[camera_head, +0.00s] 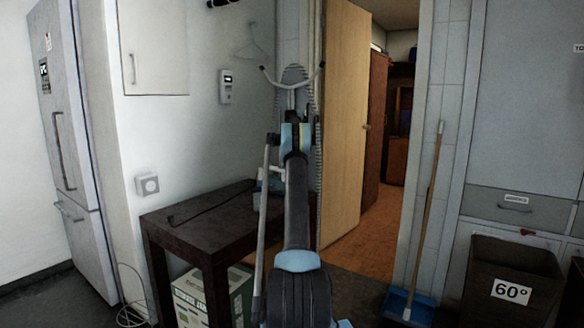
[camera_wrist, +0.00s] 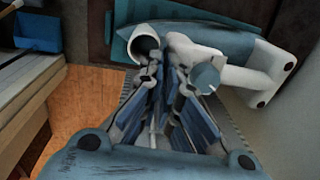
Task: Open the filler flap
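A teal-and-white appliance that looks like a steam iron (camera_wrist: 240,80) fills the top of the wrist view, with a white handle-like part, a pale blue round knob (camera_wrist: 207,78) and a rounded white end with a dark opening (camera_wrist: 147,46). I cannot pick out the filler flap for certain. My gripper (camera_wrist: 166,78) points at the appliance close to the white end and the knob. Its fingers are drawn near each other with a narrow gap between the tips; I cannot tell whether they touch the appliance. In the head view the appliance (camera_head: 274,178) is mostly behind my arm.
The dark table (camera_head: 205,215) carries a black cable (camera_head: 208,203). A carton (camera_head: 205,295) stands beneath it. A wooden door (camera_head: 345,120) stands open behind my arm. A broom (camera_head: 430,210), blue dustpan (camera_head: 408,306) and brown bin (camera_head: 512,275) are right.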

